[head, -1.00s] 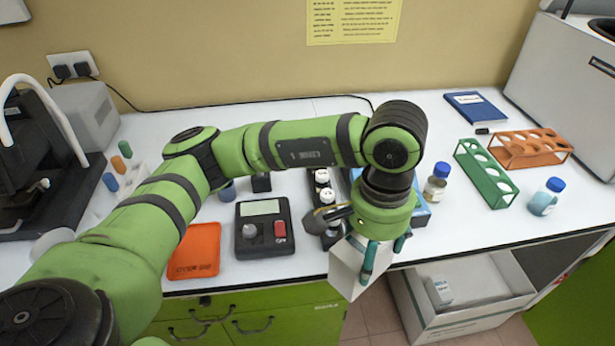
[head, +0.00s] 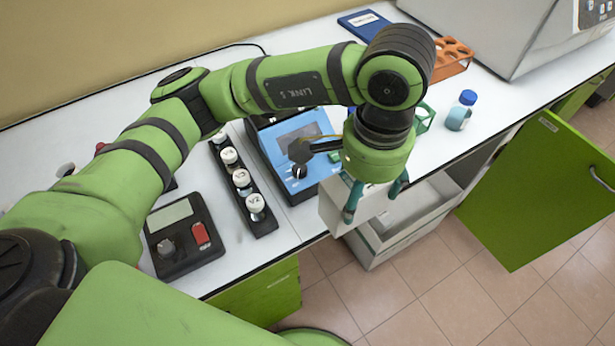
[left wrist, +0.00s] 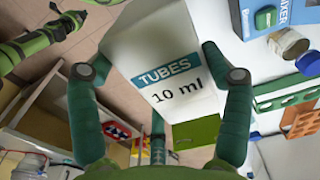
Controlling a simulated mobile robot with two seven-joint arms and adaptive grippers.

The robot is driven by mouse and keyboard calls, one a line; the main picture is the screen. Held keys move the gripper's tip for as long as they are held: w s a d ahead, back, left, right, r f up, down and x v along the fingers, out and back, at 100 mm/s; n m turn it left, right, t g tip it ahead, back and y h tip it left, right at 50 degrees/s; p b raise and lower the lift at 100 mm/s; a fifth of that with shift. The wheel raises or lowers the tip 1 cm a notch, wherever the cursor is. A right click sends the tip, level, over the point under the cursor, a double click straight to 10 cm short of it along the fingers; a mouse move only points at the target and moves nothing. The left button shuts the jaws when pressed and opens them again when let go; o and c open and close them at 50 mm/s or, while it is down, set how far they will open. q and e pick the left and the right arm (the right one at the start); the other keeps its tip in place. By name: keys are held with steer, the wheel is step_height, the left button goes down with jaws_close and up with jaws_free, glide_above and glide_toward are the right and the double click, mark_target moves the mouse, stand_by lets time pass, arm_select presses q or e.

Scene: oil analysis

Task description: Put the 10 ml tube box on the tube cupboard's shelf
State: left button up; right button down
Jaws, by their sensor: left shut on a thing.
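My left gripper (head: 374,203) is shut on the white 10 ml tube box (head: 334,208), holding it beyond the bench's front edge. In the left wrist view the box (left wrist: 165,60) sits between the two fingers (left wrist: 160,85), its "TUBES 10 ml" label readable. In the head view the gripper hides part of the box. An open green cupboard door (head: 540,190) hangs below the bench at the right. The cupboard's shelf cannot be made out clearly. A green arm end (left wrist: 60,28) at the wrist view's upper left seems to be my right one; its jaws are unclear.
A blue device (head: 295,155), a vial rack (head: 243,190) and a blue-capped bottle (head: 461,112) stand on the bench. The tiled floor (head: 430,290) in front is clear.

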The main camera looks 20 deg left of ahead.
arm_select(q)
steer(key=a+f+p, duration=0.1)
steer(key=a+f, duration=0.1)
steer(key=a+f+p, duration=0.1)
steer(key=a+f, duration=0.2)
steer(key=a+f+p, duration=0.1)
steer(key=a+f, duration=0.2)
steer(key=shift+w+a+f, duration=0.15)
steer(key=shift+w+f, duration=0.05)
steer(key=shift+w, duration=0.1)
steer(key=shift+f, duration=0.15)
steer(key=shift+f, duration=0.1)
steer(key=shift+f, duration=0.1)
steer(key=o, duration=1.4)
